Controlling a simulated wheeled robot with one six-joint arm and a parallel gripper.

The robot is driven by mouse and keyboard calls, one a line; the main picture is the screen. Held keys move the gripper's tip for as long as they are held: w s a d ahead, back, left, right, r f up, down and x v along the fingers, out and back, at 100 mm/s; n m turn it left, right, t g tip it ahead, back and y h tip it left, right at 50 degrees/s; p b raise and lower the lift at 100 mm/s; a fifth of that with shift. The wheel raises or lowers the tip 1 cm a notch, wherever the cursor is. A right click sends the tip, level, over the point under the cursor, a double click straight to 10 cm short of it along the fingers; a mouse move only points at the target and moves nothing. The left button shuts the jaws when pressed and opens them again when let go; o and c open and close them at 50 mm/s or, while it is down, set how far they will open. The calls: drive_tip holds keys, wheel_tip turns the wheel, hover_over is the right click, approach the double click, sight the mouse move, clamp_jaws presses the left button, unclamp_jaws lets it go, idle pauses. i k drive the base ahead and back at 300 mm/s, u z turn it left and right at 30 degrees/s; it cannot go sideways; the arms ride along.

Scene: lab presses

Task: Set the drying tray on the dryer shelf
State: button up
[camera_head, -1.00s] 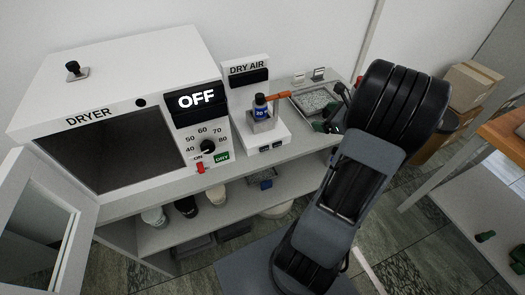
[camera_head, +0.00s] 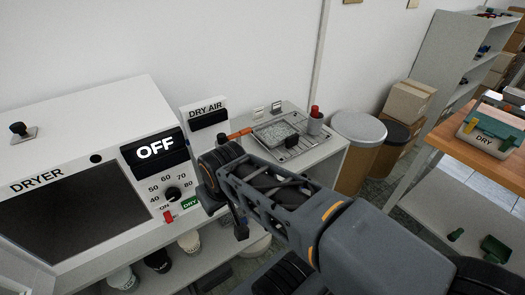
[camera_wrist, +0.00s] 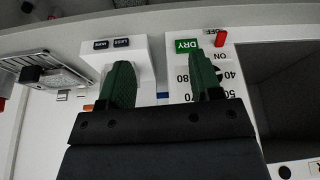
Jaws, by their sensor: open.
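The drying tray (camera_head: 275,132), a shallow metal tray of pale granules with a black knob, sits on a wire rack at the back of the bench in the head view. The white dryer (camera_head: 85,120) stands at left, its door open and its dark chamber (camera_head: 75,210) facing front. Its display reads OFF. The shelf inside cannot be made out. My gripper (camera_wrist: 163,78) is open and empty in the wrist view, its green fingers over the dryer's control panel and the dry air unit. The head view mostly hides the fingers behind my arm.
The DRY AIR unit (camera_head: 207,115) stands between dryer and rack, partly behind my arm. A red-capped grey container (camera_head: 315,122) stands at the rack's right. Bins (camera_head: 358,140) and boxes (camera_head: 408,100) stand right of the bench. A wooden table (camera_head: 470,135) is farther right.

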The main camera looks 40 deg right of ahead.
sight(100, 199)
drive_tip(key=u, duration=2.3)
drive_tip(key=k, duration=1.3)
drive_tip(key=z, duration=1.6)
